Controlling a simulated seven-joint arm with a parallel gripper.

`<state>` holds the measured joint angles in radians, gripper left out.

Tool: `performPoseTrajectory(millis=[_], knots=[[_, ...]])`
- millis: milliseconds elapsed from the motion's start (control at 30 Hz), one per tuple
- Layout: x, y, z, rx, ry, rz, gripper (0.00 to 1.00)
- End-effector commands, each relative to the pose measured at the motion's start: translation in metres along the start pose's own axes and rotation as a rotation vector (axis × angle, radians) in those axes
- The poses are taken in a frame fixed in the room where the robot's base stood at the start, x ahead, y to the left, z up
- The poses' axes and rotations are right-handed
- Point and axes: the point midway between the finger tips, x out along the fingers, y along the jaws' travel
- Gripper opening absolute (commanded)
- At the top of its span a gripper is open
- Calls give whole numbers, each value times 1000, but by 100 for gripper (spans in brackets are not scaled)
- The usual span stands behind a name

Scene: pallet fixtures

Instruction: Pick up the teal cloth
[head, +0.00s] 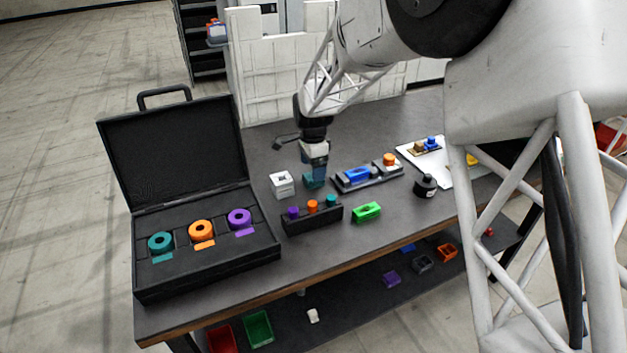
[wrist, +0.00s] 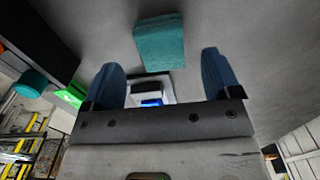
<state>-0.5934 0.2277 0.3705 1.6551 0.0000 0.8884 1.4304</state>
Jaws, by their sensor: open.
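The teal cloth (head: 314,181) is a small folded block on the dark table, just right of a white block. It also shows in the wrist view (wrist: 160,42), ahead of the fingertips and between their lines. My gripper (head: 315,165) is above the cloth in the head view and partly covers it. In the wrist view my gripper (wrist: 166,65) has its two blue fingers spread wide apart with nothing between them that I can see held. Whether the fingertips are level with the cloth is hard to tell.
A white block (head: 281,184) stands close left of the cloth. A black holder (head: 312,222) with coloured pegs and a green block (head: 367,211) lie in front. A tray with a blue part (head: 357,175) is right. An open black case (head: 205,262) fills the left.

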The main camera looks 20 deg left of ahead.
Motion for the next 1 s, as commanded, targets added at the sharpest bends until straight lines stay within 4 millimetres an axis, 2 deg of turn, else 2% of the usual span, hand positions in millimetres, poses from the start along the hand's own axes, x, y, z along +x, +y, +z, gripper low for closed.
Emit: performPoseTrajectory(millis=[200, 400, 1000], knots=[[25, -1, -3, 0, 0, 2, 83], [41, -2, -2, 0, 0, 0, 83], [44, -1, -2, 0, 0, 0, 83]])
